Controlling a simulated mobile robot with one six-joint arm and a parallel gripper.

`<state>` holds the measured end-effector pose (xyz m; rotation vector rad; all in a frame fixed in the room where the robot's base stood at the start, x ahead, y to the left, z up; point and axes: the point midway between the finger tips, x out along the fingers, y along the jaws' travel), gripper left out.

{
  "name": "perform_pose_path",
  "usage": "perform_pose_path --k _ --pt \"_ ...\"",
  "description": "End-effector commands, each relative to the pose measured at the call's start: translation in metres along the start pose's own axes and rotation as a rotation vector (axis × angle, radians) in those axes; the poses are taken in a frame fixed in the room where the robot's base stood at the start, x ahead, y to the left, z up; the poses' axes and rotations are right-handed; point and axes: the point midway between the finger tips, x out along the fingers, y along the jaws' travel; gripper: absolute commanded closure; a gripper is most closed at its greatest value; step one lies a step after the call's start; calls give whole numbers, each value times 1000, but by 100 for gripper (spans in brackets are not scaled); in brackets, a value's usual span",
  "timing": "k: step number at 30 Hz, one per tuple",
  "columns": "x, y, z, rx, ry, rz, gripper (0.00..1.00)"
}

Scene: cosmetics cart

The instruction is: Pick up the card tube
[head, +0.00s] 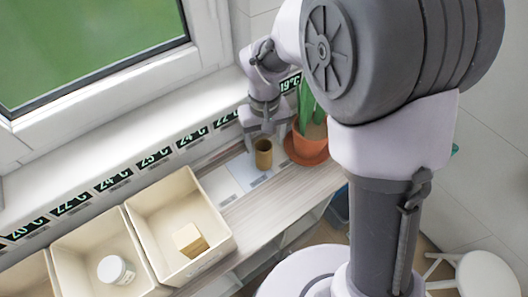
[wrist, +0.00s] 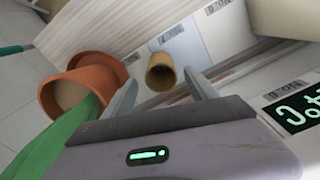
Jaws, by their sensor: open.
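The card tube (head: 263,154) is a short brown hollow cylinder standing upright on a pale patch of the wooden cart top in the head view. In the wrist view the card tube (wrist: 161,72) shows its open end, just beyond the fingers and between their lines. My gripper (head: 266,135) is above and close to the tube in the head view. In the wrist view my gripper (wrist: 163,88) has its two fingers spread apart, with nothing held between them. I cannot tell whether the fingertips reach down around the tube's rim.
A terracotta plant pot (head: 312,138) with green leaves stands right beside the tube; the pot (wrist: 72,95) is close to one finger in the wrist view. Cream bins (head: 228,245) stand left, holding a wooden block (head: 190,239) and a white jar (head: 115,270). A window ledge with temperature labels runs behind.

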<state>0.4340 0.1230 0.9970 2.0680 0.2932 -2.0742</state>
Motion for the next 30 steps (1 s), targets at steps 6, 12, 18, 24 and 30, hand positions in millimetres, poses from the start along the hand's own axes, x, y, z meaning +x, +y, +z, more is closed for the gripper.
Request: perform_pose_path --k 6,12,18,24,30 --pt "23 -1 0 1 1 0 33" --pt "62 -2 2 1 -1 0 33" --pt "61 -2 1 2 2 0 33" --pt "61 -2 1 1 2 0 70" --pt "61 -2 1 1 2 0 96"
